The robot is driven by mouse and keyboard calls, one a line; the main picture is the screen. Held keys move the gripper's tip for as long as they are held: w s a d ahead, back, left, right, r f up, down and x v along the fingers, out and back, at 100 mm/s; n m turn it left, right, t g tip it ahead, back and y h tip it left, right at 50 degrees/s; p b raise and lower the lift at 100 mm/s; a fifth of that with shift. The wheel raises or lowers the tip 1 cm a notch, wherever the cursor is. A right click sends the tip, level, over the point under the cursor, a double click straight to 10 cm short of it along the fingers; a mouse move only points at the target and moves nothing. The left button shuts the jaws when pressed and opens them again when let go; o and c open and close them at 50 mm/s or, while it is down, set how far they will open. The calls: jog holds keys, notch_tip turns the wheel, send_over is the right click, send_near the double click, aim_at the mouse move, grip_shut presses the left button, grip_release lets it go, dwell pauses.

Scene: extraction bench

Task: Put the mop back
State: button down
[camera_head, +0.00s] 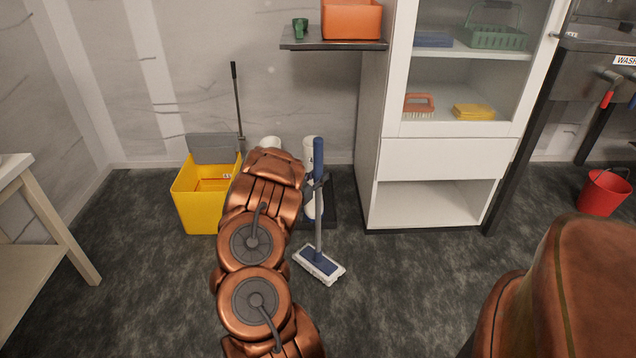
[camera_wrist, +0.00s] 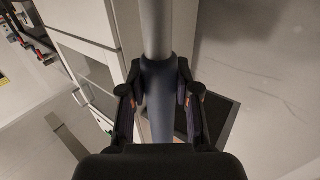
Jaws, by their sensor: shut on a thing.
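The mop (camera_head: 318,210) has a blue grip at its top, a grey pole and a flat blue-and-white head (camera_head: 319,263). It stands close to upright, its head at the floor in front of the dark mat; I cannot tell if the head touches the floor. My gripper (camera_wrist: 160,102) is shut around the mop's pole (camera_wrist: 157,30), which runs between the two fingers in the wrist view. In the head view my copper arm hides most of the gripper. A yellow mop bucket (camera_head: 200,205) with a grey wringer stands left of my arm, with a dark pole rising behind it.
White bottles (camera_head: 308,150) stand on a dark mat (camera_head: 331,205) by the wall, partly hidden by my arm. A red bucket (camera_head: 603,193) is far right. Floor in front of the cabinet is clear.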

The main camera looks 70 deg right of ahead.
jog(key=shift+f, duration=0.65)
jog(key=c, duration=0.8)
grip_release()
jog(key=shift+c, duration=0.2)
jog(key=shift+f, duration=0.1)
